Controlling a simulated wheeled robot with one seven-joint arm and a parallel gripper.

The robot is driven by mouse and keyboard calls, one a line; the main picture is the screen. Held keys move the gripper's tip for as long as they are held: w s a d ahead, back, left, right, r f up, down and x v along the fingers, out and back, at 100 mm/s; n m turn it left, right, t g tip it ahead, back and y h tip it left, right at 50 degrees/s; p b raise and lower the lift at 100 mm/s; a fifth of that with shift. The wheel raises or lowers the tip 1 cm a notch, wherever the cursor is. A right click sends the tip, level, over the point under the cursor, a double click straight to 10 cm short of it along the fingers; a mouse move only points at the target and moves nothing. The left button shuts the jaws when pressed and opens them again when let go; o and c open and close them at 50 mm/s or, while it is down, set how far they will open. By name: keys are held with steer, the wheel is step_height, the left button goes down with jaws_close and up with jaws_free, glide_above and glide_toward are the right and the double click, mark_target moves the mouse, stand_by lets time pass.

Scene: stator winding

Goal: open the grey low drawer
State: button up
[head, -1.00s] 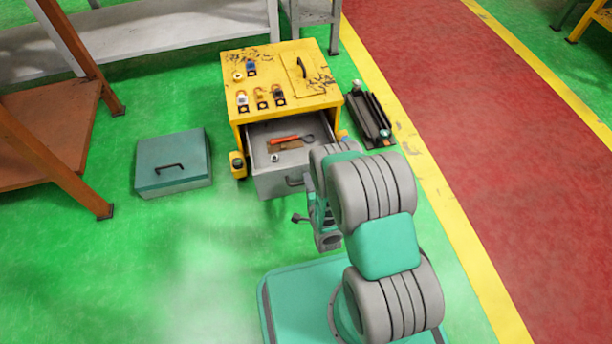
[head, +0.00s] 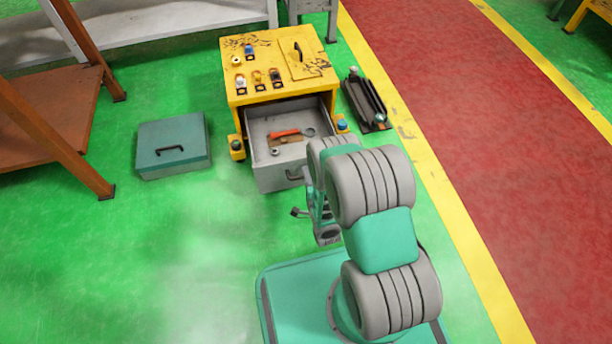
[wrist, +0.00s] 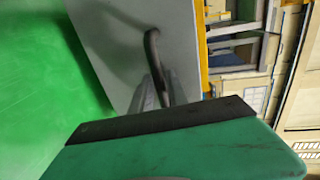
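The grey low drawer (head: 277,176) is pulled out of the yellow cabinet (head: 236,88), with its inside showing in the head view. Its dark bar handle (head: 294,174) is partly hidden by my arm. In the wrist view the grey drawer front (wrist: 115,50) fills the upper middle, and the handle (wrist: 152,45) runs down between the two fingers of my gripper (wrist: 160,90). The fingers appear closed around the handle's lower part. In the head view my gripper is hidden behind my arm.
The drawer holds a red-handled tool (head: 285,133) and small parts. A teal box (head: 172,147) sits on the floor at left. A black rack (head: 366,101) lies right of the cabinet. A brown table (head: 55,100) stands at far left. The green floor before the box is clear.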

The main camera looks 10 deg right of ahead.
steer(key=shift+o, duration=1.3)
steer(key=shift+d, duration=0.15)
steer(key=shift+r, duration=0.1)
steer(key=r+p, duration=0.4)
steer(key=shift+s+r+p, duration=0.3)
steer(key=shift+r, duration=0.1)
steer(key=o, duration=0.4)
steer(key=s+r+p, duration=0.1)
steer(key=r+p, duration=0.1)
steer(key=s+r+p, duration=0.2)
steer(key=shift+r, duration=0.1)
steer(key=shift+s+r+p, duration=0.7)
steer(key=shift+s+r, duration=0.15)
steer(key=shift+r, duration=0.05)
steer(key=c, duration=0.4)
steer(key=p+v, duration=0.2)
steer(key=v, duration=0.7)
